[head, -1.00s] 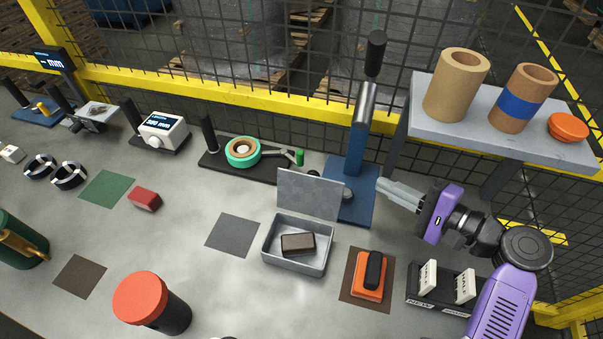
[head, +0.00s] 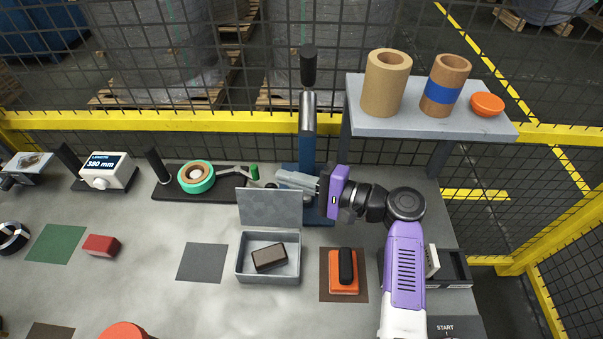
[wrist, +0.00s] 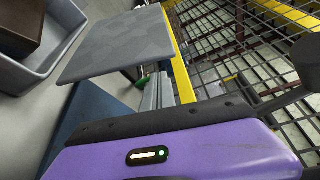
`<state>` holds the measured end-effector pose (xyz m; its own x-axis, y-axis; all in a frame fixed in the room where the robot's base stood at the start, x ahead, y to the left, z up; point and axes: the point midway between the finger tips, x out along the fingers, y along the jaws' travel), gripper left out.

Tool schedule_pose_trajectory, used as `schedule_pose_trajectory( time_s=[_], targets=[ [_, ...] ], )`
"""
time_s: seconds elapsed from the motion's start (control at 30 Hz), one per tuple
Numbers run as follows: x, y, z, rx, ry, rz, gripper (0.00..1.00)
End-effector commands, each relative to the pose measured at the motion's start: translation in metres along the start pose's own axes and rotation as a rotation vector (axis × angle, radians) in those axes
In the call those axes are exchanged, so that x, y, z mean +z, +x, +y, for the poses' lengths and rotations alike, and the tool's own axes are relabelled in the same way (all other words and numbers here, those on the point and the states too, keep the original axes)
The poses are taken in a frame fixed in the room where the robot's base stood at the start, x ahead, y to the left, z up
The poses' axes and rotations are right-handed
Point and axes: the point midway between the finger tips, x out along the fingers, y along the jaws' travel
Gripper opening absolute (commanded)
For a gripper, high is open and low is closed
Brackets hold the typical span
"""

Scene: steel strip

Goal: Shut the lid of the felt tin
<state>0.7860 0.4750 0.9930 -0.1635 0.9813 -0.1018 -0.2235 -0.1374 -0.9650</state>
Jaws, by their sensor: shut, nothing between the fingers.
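The felt tin (head: 268,278) is a grey open box on the table, with a dark brown block (head: 269,257) inside. Its lid (head: 270,207) stands up open along the back edge. My gripper (head: 278,180) is shut and empty. In the head view it appears just behind the lid's upper right corner, pointing left. In the wrist view the lid (wrist: 145,45) spans the upper middle, with the tin (wrist: 45,60) at upper left. My gripper fingers (wrist: 157,92) show beyond the purple wrist, close to the lid; I cannot tell whether they touch it.
A blue lever press (head: 307,130) stands right behind my gripper. A grey shelf (head: 430,120) with cardboard tubes is at the back right. An orange block with a black handle (head: 345,270) sits right of the tin. A tape holder (head: 196,177) is at the back left.

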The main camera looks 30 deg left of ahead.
Motion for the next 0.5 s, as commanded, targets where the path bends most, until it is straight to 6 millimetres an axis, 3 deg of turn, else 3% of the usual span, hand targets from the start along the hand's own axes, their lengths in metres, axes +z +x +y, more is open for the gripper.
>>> schedule_pose_trajectory(
  time_s=[0.2, 0.5],
  targets=[
    [0.021, -0.007, -0.003, 0.0, 0.0, 0.0, 0.0],
    [0.027, -0.01, -0.001, 0.0, 0.0, 0.0, 0.0]
  ],
)
